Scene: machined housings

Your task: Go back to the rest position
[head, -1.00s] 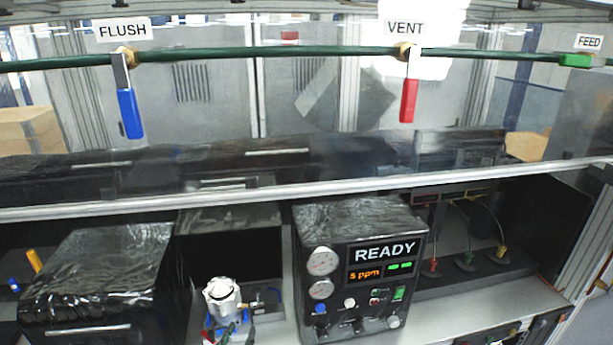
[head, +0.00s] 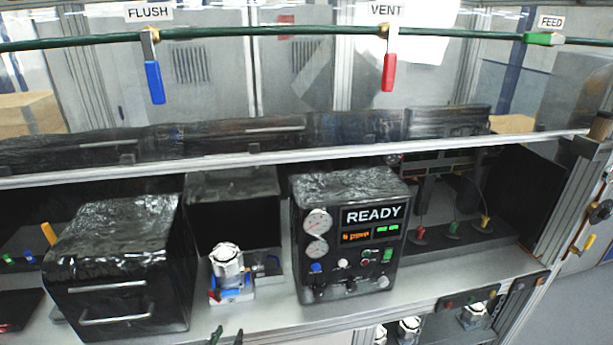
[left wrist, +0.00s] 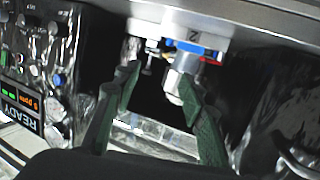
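A pale machined housing (head: 227,262) stands upright in a fixture with blue and red parts (head: 232,293), between the black cabinet and the READY test unit. In the left wrist view the housing (left wrist: 180,78) appears upside down beyond my fingers. My left gripper (head: 226,337) shows only its dark green fingertips at the bottom edge of the head view, in front of the fixture and apart from it. In the left wrist view my left gripper (left wrist: 158,82) has its fingers spread, with nothing held between them. My right gripper is not in view.
The READY test unit (head: 350,240) stands right of the fixture, the black cabinet (head: 118,265) left. A clear screen with a metal rail (head: 300,157) crosses above. FLUSH (head: 153,82) and VENT (head: 388,72) levers hang from the green pipe. Several housings (head: 408,328) sit lower right.

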